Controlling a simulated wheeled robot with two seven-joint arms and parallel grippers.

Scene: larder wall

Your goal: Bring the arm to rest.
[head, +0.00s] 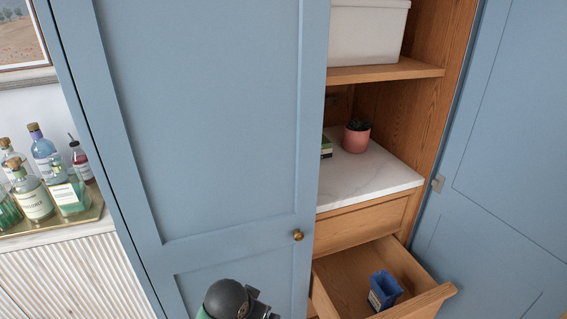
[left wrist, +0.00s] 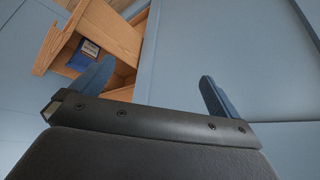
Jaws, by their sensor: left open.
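My left gripper (left wrist: 158,72) is open, with its two blue fingers spread wide and nothing between them. In the head view only a dark rounded part of my left arm shows at the bottom edge, in front of the blue door; the fingers cannot be made out there. In the left wrist view the fingers are in front of a plain blue panel, with the open drawer beyond the left finger. My right gripper is in neither view.
An open wooden drawer (head: 440,293) holds a blue box (head: 384,290). A blue door (head: 200,120) with a brass knob (head: 298,235) stands left of the open larder. A pink plant pot (head: 356,139) stands on the marble shelf. Several bottles stand on a tray at left.

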